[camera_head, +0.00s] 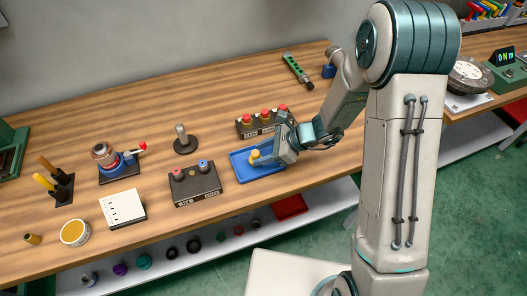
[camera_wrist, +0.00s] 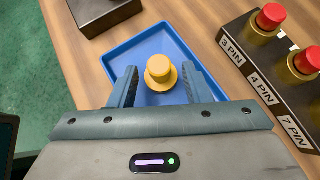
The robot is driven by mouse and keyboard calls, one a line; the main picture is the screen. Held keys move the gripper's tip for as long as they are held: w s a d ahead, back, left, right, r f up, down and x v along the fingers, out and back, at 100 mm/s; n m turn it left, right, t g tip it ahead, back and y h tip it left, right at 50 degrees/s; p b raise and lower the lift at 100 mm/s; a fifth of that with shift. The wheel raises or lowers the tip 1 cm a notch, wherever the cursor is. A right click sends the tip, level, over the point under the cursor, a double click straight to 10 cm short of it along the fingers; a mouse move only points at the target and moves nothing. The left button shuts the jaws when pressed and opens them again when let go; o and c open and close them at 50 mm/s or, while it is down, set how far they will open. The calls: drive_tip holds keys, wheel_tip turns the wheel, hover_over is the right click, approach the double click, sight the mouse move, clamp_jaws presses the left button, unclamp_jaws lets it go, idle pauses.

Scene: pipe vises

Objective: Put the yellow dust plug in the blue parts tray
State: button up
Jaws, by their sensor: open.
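The yellow dust plug (camera_wrist: 160,72) stands on the floor of the blue parts tray (camera_wrist: 122,54), between the spread fingers of my gripper (camera_wrist: 160,88) in the wrist view. Gaps show on both sides of the plug, so the fingers do not appear to grip it. In the head view the plug (camera_head: 255,156) shows inside the tray (camera_head: 243,178), just left of my gripper (camera_head: 268,158). The gripper is open and low over the tray. Part of the tray is hidden behind the gripper.
A block with red-capped plugs and pin labels (camera_wrist: 265,90) stands close to the tray's right in the wrist view. A dark box with red and blue knobs (camera_head: 195,190) stands left of the tray in the head view. Bare wood lies at the bench front.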

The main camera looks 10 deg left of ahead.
drive_tip(key=shift+r, duration=0.2)
drive_tip(key=s+v, duration=0.1)
drive_tip(key=v, duration=1.1)
drive_tip(key=s+d+r+n+t+h, duration=0.4)
drive_tip(key=s+d+r+n+h, duration=0.6)
drive_tip(key=n, duration=0.7)
drive_tip(key=s+d+r, duration=0.2)
drive_tip(key=s+d, duration=0.2)
drive_tip(key=d, duration=0.1)
